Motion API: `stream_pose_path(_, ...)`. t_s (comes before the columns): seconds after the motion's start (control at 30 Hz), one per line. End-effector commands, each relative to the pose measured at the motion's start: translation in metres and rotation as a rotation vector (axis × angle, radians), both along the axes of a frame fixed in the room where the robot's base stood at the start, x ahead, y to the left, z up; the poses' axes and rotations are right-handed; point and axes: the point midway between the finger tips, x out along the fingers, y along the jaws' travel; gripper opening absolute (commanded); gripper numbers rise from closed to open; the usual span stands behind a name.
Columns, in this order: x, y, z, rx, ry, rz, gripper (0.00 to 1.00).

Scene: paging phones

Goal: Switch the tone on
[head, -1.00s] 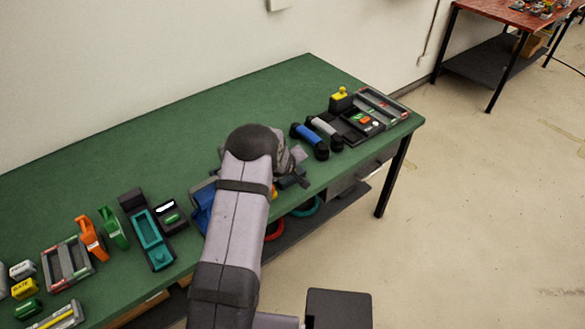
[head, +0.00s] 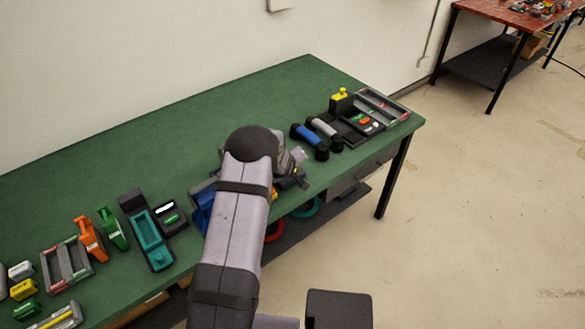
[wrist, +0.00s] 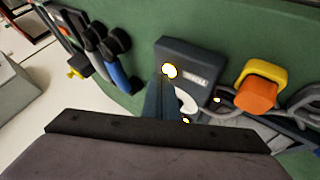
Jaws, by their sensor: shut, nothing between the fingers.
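In the wrist view a dark grey box (wrist: 198,62) with a small pale label (wrist: 195,81) lies ahead of my gripper (wrist: 164,86). A bright round spot shows at its left end, close to the fingertips; I cannot tell whether they touch. My gripper is shut and empty. A yellow and orange block (wrist: 258,86) sits to the right of the box. In the head view my arm hides most of this area; only part of a blue item (head: 203,207) shows to its left. I cannot clearly make out which part is the tone switch.
Blue and grey handsets (head: 308,136) lie right of my arm, before a black tray (head: 361,123) and a yellow-topped block (head: 341,99). Left are a teal device (head: 152,238), a small black unit (head: 170,218) and orange and green holders (head: 90,238). The table's back is clear.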

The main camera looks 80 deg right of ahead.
Motion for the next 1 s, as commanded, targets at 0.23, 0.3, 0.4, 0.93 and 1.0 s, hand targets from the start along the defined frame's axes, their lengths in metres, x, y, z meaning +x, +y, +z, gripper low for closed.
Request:
stream_pose_path(0.23,0.0,0.0,0.002,0.0,0.0,0.0,0.0)
stream_pose_path(0.3,0.0,0.0,0.002,0.0,0.0,0.0,0.0)
stream_pose_path(0.4,0.0,0.0,0.004,-0.001,0.0,0.0,0.0)
stream_pose_path(0.93,0.0,0.0,0.048,-0.001,0.0,0.0,0.0)
stream_pose_path(1.0,0.0,0.0,0.054,-0.001,0.0,0.0,0.0)
